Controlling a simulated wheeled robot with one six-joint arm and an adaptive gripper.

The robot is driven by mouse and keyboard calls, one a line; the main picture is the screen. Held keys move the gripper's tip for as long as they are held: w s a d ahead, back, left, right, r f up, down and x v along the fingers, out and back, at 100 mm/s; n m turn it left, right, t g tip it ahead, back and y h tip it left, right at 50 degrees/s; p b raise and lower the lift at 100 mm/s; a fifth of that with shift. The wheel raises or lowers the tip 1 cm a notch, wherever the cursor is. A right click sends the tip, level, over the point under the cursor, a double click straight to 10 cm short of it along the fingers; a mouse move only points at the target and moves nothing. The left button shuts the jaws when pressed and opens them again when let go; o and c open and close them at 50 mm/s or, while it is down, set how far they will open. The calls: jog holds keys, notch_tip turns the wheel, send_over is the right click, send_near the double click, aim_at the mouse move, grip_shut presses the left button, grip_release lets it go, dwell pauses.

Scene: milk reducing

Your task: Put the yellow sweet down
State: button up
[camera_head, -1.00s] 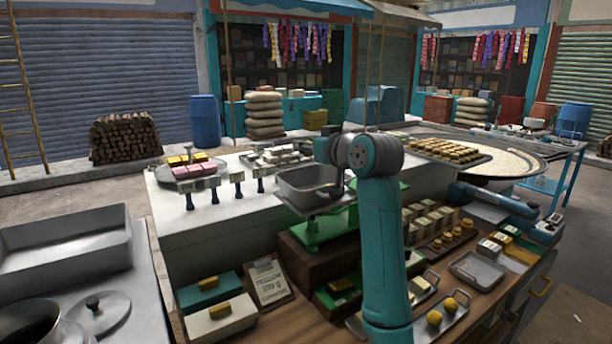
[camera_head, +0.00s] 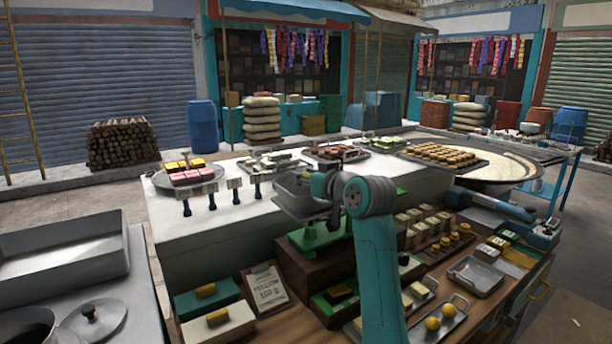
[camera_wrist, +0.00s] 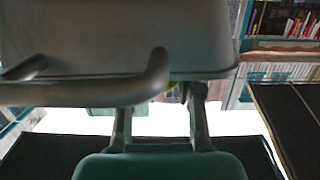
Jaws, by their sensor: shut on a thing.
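My gripper (camera_head: 333,190) is low over the grey metal pan (camera_head: 292,186) of the green balance scale (camera_head: 318,233). In the wrist view my gripper (camera_wrist: 162,92) has its two fingers reaching up under the pan's thick grey handle. A small bit of yellow (camera_wrist: 172,97) shows between the fingertips, the held yellow sweet, mostly hidden by the handle. The pan (camera_wrist: 110,35) fills the top of the wrist view. I cannot tell whether the sweet touches the pan.
A round tray (camera_head: 158,181) with pink and yellow sweets stands on the left of the white counter. A clipboard (camera_head: 265,289) and boxes topped with yellow pieces, such as the white box (camera_head: 235,328), lie at the front. A tray with two yellow balls (camera_head: 433,323) is at front right.

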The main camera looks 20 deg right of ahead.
jog(key=shift+f, duration=0.35)
jog(key=o, duration=1)
jog(key=shift+c, duration=0.2)
jog(key=shift+r, duration=0.35)
jog(key=shift+s+d+r, duration=0.1)
jog(key=shift+s+r, duration=0.15)
jog(key=shift+r, duration=0.05)
jog(key=v, duration=1.1)
jog(key=shift+s, duration=0.25)
jog(key=shift+d, duration=0.1)
dwell(0.7)
